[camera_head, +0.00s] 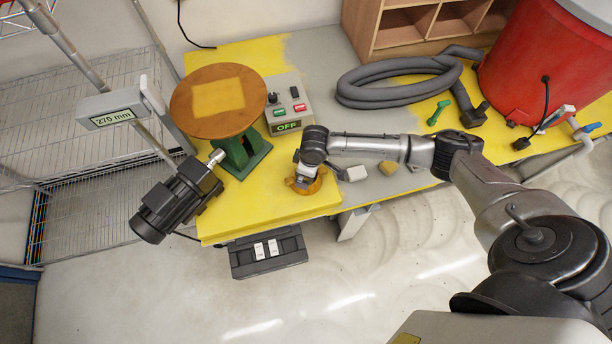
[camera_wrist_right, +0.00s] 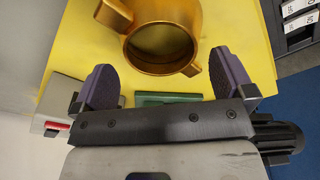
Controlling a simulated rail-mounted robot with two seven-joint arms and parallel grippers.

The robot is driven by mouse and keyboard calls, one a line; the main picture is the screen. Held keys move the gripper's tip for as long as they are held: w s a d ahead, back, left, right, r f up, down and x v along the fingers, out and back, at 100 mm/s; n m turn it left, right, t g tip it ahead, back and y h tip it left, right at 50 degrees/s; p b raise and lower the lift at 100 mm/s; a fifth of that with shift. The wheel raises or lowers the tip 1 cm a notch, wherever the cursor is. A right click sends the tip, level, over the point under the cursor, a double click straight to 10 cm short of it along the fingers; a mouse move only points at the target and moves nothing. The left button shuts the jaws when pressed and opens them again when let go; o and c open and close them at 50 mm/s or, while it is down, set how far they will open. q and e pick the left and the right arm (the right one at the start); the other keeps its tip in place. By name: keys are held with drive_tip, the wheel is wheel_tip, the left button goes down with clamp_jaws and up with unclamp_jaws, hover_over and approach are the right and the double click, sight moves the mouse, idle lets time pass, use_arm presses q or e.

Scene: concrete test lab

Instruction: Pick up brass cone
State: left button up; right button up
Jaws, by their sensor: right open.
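A brass-coloured, hollow round piece with stubby side lugs, which I take for the brass cone (camera_wrist_right: 165,12), sits on the yellow table top. Its wide opening faces the camera in the right wrist view. In the head view the brass cone (camera_head: 321,187) is partly hidden under my right gripper (camera_head: 304,174), near the table's front edge. In the right wrist view my right gripper (camera_wrist_right: 168,82) is open, with its two purple-padded fingers apart and nothing between the tips. The cone lies just beyond the fingertips. My left gripper is in neither view.
A round wooden-topped green stand (camera_head: 216,120) and a grey control box (camera_head: 290,115) stand behind and left. A grey hose (camera_head: 385,92), a green dumbbell-shaped piece (camera_head: 438,112) and a red drum (camera_head: 545,60) are farther right.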

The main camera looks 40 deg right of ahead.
drive_tip(key=shift+w+a+f, duration=0.1)
drive_tip(key=shift+f, duration=1.35)
drive_tip(key=shift+c, duration=0.4)
drive_tip(key=shift+r, duration=0.1)
drive_tip(key=c, duration=0.7)
